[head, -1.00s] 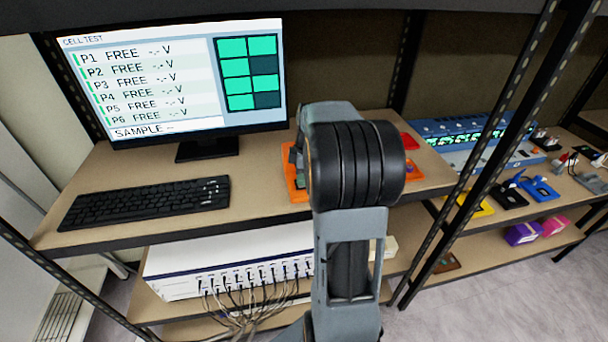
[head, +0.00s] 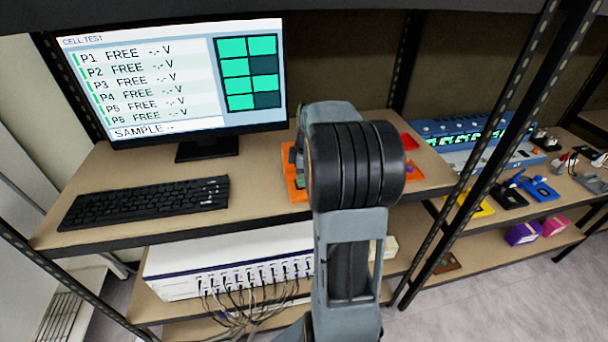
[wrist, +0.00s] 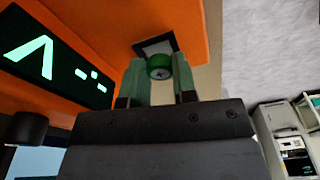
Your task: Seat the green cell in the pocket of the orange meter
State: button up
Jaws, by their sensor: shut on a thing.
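The orange meter (wrist: 185,20) fills the upper part of the wrist view, with a dark display (wrist: 60,65) showing green marks. My gripper (wrist: 160,78) is shut on the green cell (wrist: 159,66), whose round end faces the camera between the two fingers. In the picture the cell overlaps the pocket's near edge; I cannot tell whether any of it is inside. In the head view the meter (head: 291,182) shows only as orange parts behind my arm, which hides the cell and gripper.
A monitor (head: 170,80) and keyboard (head: 145,203) stand left on the bench (head: 255,200). A red tray (head: 409,141) lies right of my arm. A white cabled unit (head: 235,262) sits below.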

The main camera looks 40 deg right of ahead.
jog(key=shift+f+b, duration=0.45)
jog(key=shift+f, duration=0.1)
